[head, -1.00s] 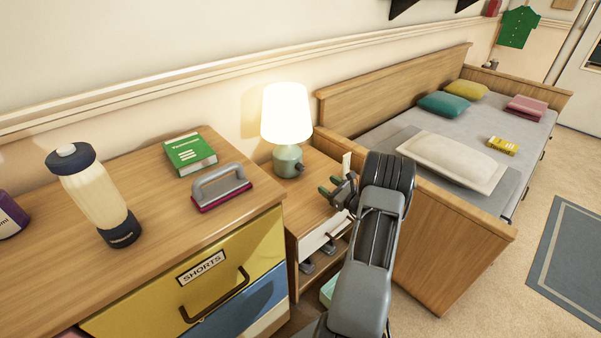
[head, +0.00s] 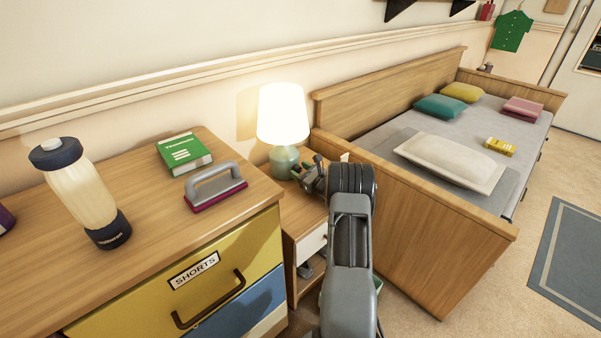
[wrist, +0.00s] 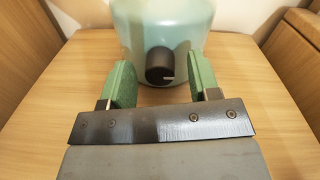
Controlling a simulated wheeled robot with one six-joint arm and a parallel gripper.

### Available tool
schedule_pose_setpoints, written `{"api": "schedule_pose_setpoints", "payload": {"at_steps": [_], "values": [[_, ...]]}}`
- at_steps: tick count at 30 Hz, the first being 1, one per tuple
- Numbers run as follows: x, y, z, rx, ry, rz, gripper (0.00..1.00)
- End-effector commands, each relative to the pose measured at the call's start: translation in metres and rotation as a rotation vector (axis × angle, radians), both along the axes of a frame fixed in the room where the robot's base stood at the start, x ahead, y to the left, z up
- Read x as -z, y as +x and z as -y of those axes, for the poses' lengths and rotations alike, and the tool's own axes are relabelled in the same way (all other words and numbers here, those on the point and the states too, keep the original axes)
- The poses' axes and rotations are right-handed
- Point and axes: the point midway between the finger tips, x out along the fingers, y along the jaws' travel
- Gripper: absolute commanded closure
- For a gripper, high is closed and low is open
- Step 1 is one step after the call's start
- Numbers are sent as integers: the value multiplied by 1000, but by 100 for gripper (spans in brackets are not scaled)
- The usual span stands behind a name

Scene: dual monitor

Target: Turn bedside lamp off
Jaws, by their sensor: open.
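The bedside lamp (head: 283,118) has a glowing white shade and a pale green base, and stands on the nightstand (head: 303,212). In the wrist view its base (wrist: 190,25) fills the top middle, with a dark round knob (wrist: 160,65) facing me. My gripper (wrist: 160,88) is open, its green fingers on either side of the knob and a little short of it, with a gap on each side. In the head view my gripper (head: 305,172) is beside the lamp base at its right, and hides the knob.
A dresser with a yellow drawer (head: 200,275) stands left of the nightstand. On it are a green book (head: 184,152), a brush with a grey handle (head: 215,187) and a bottle (head: 85,195). The wooden bed (head: 430,225) is close on the right.

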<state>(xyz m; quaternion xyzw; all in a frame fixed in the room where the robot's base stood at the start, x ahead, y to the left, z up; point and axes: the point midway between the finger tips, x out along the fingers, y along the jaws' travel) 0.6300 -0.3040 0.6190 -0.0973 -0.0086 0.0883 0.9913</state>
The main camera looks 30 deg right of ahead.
Motion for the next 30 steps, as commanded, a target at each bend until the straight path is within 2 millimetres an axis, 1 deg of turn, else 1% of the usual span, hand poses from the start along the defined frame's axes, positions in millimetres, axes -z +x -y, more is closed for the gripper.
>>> {"api": "schedule_pose_setpoints", "payload": {"at_steps": [9, 24, 25, 30], "values": [[0, 2, 0, 0, 0, 0, 44], [0, 1, -1, -1, 0, 0, 92], [0, 1, -1, -1, 0, 0, 93], [1, 1, -1, -1, -13, 2, 93]]}}
